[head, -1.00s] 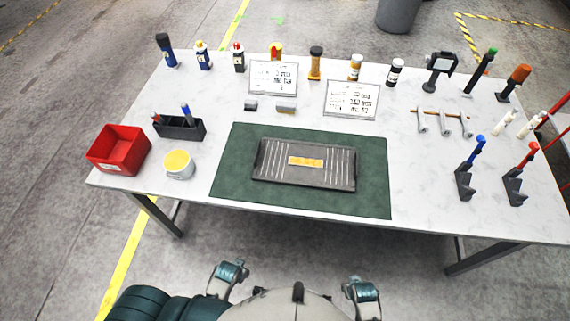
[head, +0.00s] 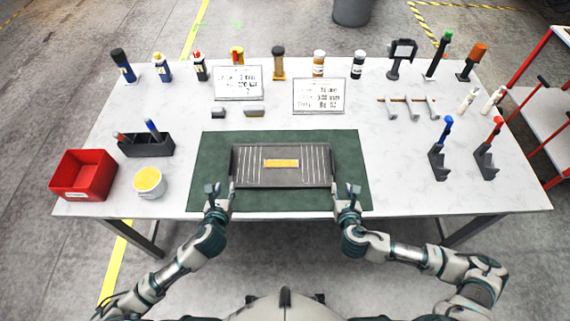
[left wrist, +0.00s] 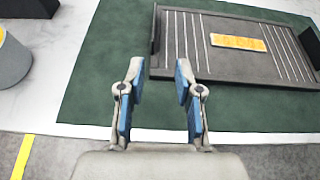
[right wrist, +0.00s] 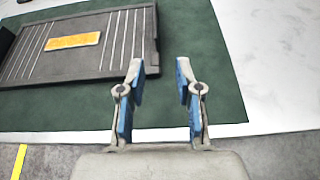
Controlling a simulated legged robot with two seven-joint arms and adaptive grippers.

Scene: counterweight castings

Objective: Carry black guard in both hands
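The black guard (head: 308,180) is a flat dark rectangular plate with raised side edges, pale slots and a yellow label (head: 281,163). It lies on the green mat (head: 267,201). My left gripper (head: 219,189) is open near the guard's left front corner; in the left wrist view the guard (left wrist: 240,70) is ahead and right of the open fingers (left wrist: 158,72). My right gripper (head: 346,191) is open near the right front corner; in the right wrist view the guard (right wrist: 85,65) is ahead and left of the open fingers (right wrist: 158,72). Neither gripper holds anything.
On the pale table (head: 420,190) stand a red bin (head: 83,178) and a yellow-topped tub (head: 149,183) at the left. Bottles and two printed cards (head: 238,83) line the back. Tool holders (head: 437,163) stand at the right. The mat around the guard is clear.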

